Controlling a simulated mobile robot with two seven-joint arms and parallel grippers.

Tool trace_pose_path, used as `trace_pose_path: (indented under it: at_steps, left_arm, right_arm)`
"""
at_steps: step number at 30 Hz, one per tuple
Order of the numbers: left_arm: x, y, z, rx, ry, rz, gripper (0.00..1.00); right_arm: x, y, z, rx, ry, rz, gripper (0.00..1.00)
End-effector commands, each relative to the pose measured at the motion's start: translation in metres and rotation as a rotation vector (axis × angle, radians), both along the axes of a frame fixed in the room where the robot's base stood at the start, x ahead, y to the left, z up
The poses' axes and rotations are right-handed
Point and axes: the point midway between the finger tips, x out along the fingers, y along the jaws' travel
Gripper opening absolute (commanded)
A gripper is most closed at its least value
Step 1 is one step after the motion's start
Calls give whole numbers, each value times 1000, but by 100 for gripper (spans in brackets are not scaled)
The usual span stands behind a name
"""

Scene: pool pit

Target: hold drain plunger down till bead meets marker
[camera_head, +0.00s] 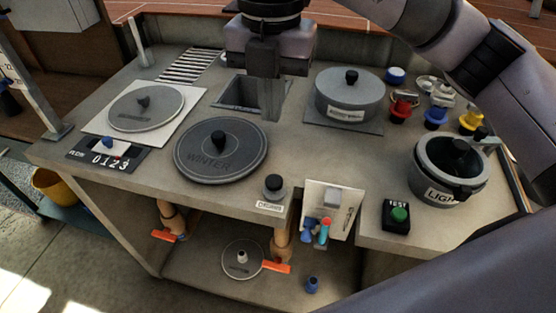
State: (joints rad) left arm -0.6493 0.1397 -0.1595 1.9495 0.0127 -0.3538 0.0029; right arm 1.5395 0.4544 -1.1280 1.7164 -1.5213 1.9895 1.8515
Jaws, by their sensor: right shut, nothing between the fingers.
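The drain plunger appears to be the short dark-topped knob (273,187) at the front edge of the counter, with a small white label that seems to read "DRAINS". My right gripper (271,117) points down, shut and empty, beside the square opening. In the picture it is above and apart from the plunger. An upright scale (12,73) with small numbers stands at the far left edge; I cannot make out a bead or marker on it. My left gripper is not in view.
A black "WINTER" lid (220,155), a grey lid (145,108), a square opening (236,92) and a round lidded pot (349,97) surround the gripper. A "LIGHT" pot (447,172) and a green TEST button (399,214) are at right. A numbered slider panel (92,157) is at left.

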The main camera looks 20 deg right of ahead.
Motion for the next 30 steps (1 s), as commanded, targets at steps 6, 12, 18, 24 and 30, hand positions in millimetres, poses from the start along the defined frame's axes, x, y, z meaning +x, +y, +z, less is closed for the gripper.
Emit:
trace_pose_path:
  at_steps: [6, 12, 18, 24, 30]
  left_arm:
    - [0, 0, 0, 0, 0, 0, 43]
    - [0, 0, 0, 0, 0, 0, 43]
    - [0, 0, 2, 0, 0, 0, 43]
    - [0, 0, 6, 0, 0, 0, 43]
    - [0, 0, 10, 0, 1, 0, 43]
  right_arm:
    - [2, -3, 3, -16, -11, -16, 0]
    - [2, -3, 1, -15, -9, -14, 0]
    - [1, -3, -17, -15, -6, -14, 0]
    - [0, -3, -58, -15, -3, -12, 0]
    - [0, -3, -100, -15, -4, -12, 0]
